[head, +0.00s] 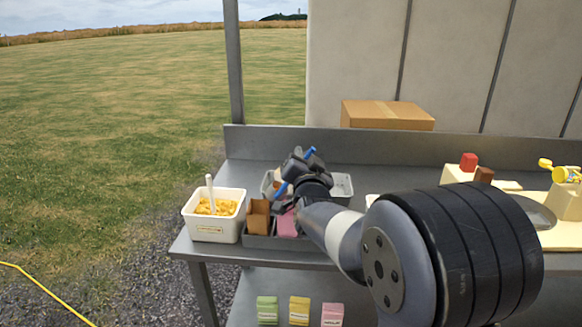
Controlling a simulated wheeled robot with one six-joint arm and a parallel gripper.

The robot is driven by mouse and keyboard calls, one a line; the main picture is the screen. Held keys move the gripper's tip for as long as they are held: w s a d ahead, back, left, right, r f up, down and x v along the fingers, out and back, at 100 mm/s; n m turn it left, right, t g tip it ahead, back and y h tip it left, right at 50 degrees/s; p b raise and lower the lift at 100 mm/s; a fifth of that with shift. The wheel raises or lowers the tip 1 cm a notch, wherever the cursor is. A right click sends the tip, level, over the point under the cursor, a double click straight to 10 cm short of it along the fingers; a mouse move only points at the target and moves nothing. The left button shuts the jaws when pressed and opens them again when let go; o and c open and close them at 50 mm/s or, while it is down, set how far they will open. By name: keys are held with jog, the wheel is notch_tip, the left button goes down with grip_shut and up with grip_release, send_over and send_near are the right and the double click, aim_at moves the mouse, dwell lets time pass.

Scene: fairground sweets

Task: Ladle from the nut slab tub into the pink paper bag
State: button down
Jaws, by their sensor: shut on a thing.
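My gripper (297,168) is over the left part of the metal table. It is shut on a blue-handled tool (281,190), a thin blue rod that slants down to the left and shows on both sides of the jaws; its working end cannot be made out. The pink paper bag (287,224) stands in a grey tray at the front, just below my gripper and partly hidden by my arm. A light metal tub (343,186) is behind my gripper, mostly hidden. I cannot tell whether it is the nut slab tub, and its contents are not clear.
A brown bag (258,219) stands left of the pink one in the grey tray (262,242). A white tub (208,229) of yellow pieces with a pale upright handle stands at the left edge. Colored packets (299,310) are on the lower shelf. A cardboard box (388,114) is behind the table.

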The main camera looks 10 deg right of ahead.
jog(key=d+f+m+h+b, duration=0.1)
jog(key=d+f+m+b, duration=0.1)
jog(key=b, duration=0.4)
jog(key=s+d+f+m+h+b, duration=0.1)
jog(key=d+f+m+b, duration=0.1)
jog(key=m+b, duration=0.3)
jog(key=s+d+f+m+h+b, duration=0.1)
jog(key=d+f+m+b, duration=0.1)
jog(key=f+m+b, duration=0.2)
jog(key=shift+s+d+f+b, duration=0.1)
jog(key=shift+d+f+b, duration=0.15)
jog(key=shift+b, duration=1.3)
jog(key=shift+r, duration=0.1)
